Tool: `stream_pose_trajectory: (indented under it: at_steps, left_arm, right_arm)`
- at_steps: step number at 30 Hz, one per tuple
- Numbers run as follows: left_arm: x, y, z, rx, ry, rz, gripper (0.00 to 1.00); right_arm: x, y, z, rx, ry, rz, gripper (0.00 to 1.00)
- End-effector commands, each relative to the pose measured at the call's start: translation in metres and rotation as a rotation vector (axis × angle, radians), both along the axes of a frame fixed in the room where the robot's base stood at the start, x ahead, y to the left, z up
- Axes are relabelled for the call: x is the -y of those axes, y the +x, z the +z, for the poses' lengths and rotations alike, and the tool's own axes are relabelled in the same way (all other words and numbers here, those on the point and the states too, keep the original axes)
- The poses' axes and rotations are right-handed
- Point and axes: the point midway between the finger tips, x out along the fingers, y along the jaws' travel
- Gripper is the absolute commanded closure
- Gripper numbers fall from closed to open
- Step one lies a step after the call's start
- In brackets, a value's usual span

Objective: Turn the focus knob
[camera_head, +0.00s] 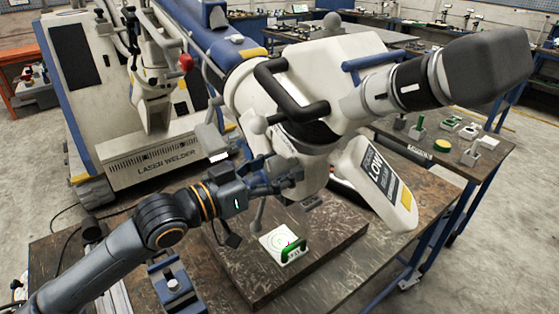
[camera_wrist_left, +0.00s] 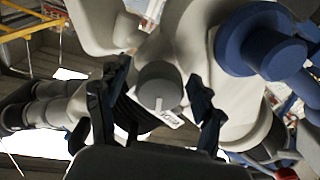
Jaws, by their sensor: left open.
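The white and blue microscope arm (camera_head: 300,75) leans over the workbench. My left gripper (camera_head: 288,174) reaches in from the left, under the microscope head. In the left wrist view a grey round knob (camera_wrist_left: 157,82) with a pale pointer mark faces the camera, and a small label lies at its lower right. The left gripper's fingers (camera_wrist_left: 158,72) are open on either side of the knob, with visible gaps. I cannot tell how deep the fingertips reach along it. In the head view the knob is hidden behind the gripper. My right gripper is not in view.
A white plate with a green handle (camera_head: 287,249) lies on a raised board (camera_head: 340,250) below the gripper. A white panel marked LOW (camera_head: 375,180) hangs at the right. A laser welder (camera_head: 150,165) stands behind. A side table (camera_head: 450,165) holds small parts.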

Motion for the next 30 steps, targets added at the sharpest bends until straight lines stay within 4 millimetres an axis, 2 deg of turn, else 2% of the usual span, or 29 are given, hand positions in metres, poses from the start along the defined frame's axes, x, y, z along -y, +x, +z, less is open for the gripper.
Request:
stream_pose_trajectory:
  at_steps: [6, 10, 18, 30]
  left_arm:
    - [0.003, 0.002, 0.0, 0.001, 0.001, 0.001, 0.33]
    - [0.003, 0.002, 0.0, 0.001, 0.001, 0.001, 0.35]
    - [0.003, 0.002, 0.0, 0.0, 0.0, 0.001, 0.87]
    - [0.002, 0.003, 0.0, 0.073, 0.052, 0.0, 0.88]
  right_arm:
    - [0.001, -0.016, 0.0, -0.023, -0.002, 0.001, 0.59]
    - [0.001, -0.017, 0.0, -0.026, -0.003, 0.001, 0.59]
    - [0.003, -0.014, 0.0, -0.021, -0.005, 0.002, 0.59]
    - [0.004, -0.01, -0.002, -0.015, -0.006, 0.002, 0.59]
